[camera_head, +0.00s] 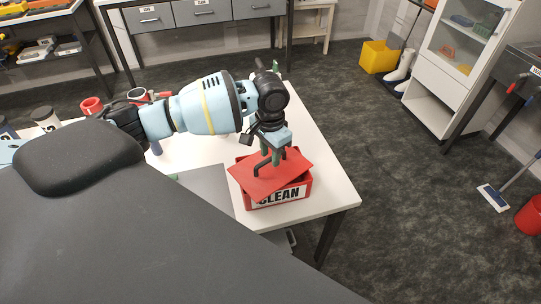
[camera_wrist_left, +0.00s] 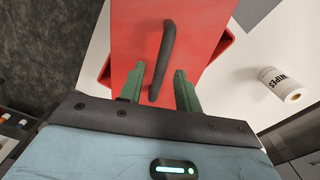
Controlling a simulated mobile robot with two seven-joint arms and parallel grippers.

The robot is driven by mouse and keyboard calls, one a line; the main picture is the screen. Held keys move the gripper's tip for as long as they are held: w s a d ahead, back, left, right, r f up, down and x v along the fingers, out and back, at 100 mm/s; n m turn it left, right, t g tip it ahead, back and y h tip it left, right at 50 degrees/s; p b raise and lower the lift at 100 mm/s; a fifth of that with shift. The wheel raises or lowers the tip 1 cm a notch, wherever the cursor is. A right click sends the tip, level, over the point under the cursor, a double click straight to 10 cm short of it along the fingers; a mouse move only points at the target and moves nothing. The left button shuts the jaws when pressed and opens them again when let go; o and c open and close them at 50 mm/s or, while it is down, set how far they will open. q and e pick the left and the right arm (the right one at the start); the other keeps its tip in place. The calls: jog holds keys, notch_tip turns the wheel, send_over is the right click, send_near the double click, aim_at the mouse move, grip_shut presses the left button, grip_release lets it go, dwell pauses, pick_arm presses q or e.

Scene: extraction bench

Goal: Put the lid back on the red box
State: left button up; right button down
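The red box (camera_head: 305,190) with a "CLEAN" label stands at the near right corner of the white table. Its red lid (camera_head: 245,175) lies over the box top, turned askew, with a corner past the front edge. Whether it rests fully on the rim I cannot tell. In the left wrist view the lid (camera_wrist_left: 203,30) covers most of the box (camera_wrist_left: 228,44), whose walls show at both sides. My left gripper (camera_head: 271,155) is above the lid. Its green fingers (camera_wrist_left: 158,88) are apart, with the black lid handle (camera_wrist_left: 163,58) between them and gaps showing. My right gripper is out of view.
A grey mat (camera_head: 207,187) lies left of the box. Red and white cups (camera_head: 91,105) stand at the table's left.

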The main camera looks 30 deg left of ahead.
aim_at(270, 158)
pick_arm(q)
notch_tip(270, 158, up, 12)
jog(key=s+d+f+m+t+h, duration=0.1)
jog(key=s+d+f+t+h, duration=0.15)
jog(key=d+f, duration=0.65)
jog(key=s+d+f+t+h, duration=0.2)
jog(key=s+d+f+h, duration=0.15)
jog(key=d+f, duration=0.6)
jog(key=s+a+f+n+t+y, duration=0.1)
jog(key=s+a+f, duration=0.2)
jog(key=s, duration=0.4)
jog(key=s+a+f+t+y, duration=0.1)
jog(key=s+a+f+t, duration=0.1)
jog(key=s+f, duration=0.4)
jog(key=s+a+f+n+t+y, duration=0.1)
jog(key=s+a+f, duration=0.3)
jog(key=s, duration=0.5)
jog(key=shift+a+f+n+t+y+p, duration=0.2)
jog(key=shift+n+t+y+p, duration=0.1)
jog(key=shift+t+y+p, duration=0.2)
jog(key=shift+d, duration=0.2)
